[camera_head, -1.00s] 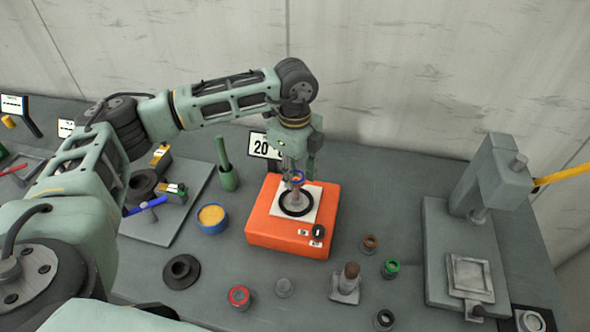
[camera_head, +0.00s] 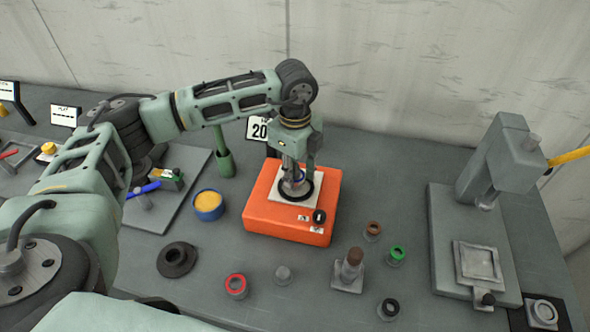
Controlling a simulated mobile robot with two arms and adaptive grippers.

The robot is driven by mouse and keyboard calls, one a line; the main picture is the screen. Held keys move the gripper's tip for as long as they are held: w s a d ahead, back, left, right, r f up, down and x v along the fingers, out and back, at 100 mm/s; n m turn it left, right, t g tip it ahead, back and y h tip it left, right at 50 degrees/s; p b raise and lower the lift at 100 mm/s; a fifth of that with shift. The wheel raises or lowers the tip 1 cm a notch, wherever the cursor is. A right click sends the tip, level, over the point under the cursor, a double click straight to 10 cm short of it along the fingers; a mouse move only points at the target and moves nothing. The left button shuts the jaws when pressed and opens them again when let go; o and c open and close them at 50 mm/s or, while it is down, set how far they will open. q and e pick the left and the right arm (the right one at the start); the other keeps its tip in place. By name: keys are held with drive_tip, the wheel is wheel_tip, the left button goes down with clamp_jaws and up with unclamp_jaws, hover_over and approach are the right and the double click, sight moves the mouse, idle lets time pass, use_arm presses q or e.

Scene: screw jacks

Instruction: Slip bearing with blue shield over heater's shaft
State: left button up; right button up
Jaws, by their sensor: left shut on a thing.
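The heater (camera_head: 267,216) is an orange block with a white top plate (camera_head: 311,206) and a black ring around its central shaft. My left gripper (camera_head: 297,178) points straight down over the middle of the heater. It is shut on the bearing with the blue shield (camera_head: 298,175), of which only a little blue shows between the fingers. The bearing is at the shaft, low over the plate. The fingers hide most of the shaft, so I cannot tell how far down the bearing sits. My right gripper is not in view.
Bearings with red (camera_head: 236,286), green (camera_head: 397,255), brown (camera_head: 373,230) and black (camera_head: 389,309) shields stand in front and to the right. A grey press (camera_head: 508,170) is at the right. A yellow-filled pot (camera_head: 208,206) and a black flanged part (camera_head: 177,260) are at the left.

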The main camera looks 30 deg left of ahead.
use_arm(q)
drive_tip(key=shift+f, duration=0.15)
drive_tip(key=o, duration=1.3)
wheel_tip(320, 180, up, 12)
drive_tip(key=shift+s, duration=0.1)
idle(0.5)
